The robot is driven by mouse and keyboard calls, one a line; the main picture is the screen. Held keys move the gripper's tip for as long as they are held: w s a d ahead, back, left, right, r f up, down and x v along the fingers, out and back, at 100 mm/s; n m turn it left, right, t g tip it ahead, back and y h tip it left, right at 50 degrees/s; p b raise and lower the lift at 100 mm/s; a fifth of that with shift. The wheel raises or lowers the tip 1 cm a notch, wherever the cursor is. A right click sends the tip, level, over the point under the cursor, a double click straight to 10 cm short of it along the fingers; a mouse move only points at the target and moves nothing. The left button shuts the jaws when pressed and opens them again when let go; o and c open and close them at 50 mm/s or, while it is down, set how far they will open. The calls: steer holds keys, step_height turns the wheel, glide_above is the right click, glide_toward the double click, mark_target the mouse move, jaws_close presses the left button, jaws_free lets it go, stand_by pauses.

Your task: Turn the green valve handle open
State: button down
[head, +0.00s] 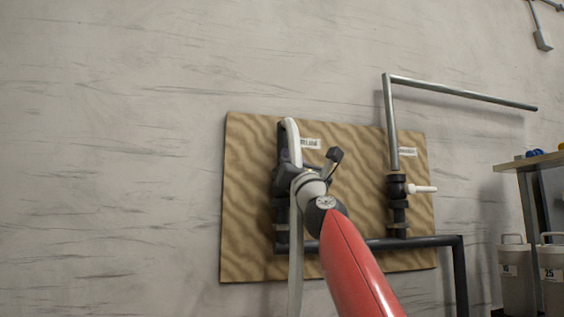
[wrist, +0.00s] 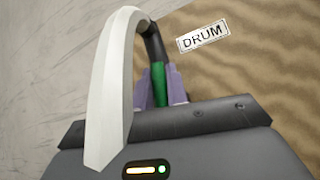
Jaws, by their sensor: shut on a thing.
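The green valve handle (wrist: 159,86) shows in the wrist view as a narrow green piece. It lies between the purple pads of my gripper (wrist: 161,96), which is shut on it. A dark pipe (wrist: 154,44) rises just beyond the handle. A label reading DRUM (wrist: 203,37) is on the board to the right of the grip. In the head view, my gripper is at the left pipe on the board, and my wrist and red arm hide the green handle and most of the valve.
A pale curved hose (head: 293,140) arches from the left pipe's top and hangs close beside my gripper. A second valve with a white handle (head: 424,189) is on the right pipe of the wooden board (head: 247,200). White containers (head: 515,262) stand by a table at far right.

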steer(key=shift+s+a+r+n+g+y, duration=0.15)
steer(key=shift+n+g+y, duration=0.1)
steer(key=shift+n+y, duration=0.35)
steer(key=shift+w+a+f+n+g+y, duration=0.1)
steer(key=shift+n+g+y, duration=0.1)
steer(key=shift+n+y, duration=0.4)
steer(key=shift+s+a+r+n+g+y, duration=0.15)
steer(key=shift+n+g+y, duration=0.1)
steer(key=shift+n+y, duration=0.3)
steer(key=shift+f, duration=0.1)
steer(key=c, duration=1.4)
jaws_free()
steer(key=shift+w, duration=0.1)
steer(key=shift+f+h, duration=0.15)
steer(key=shift+h, duration=0.1)
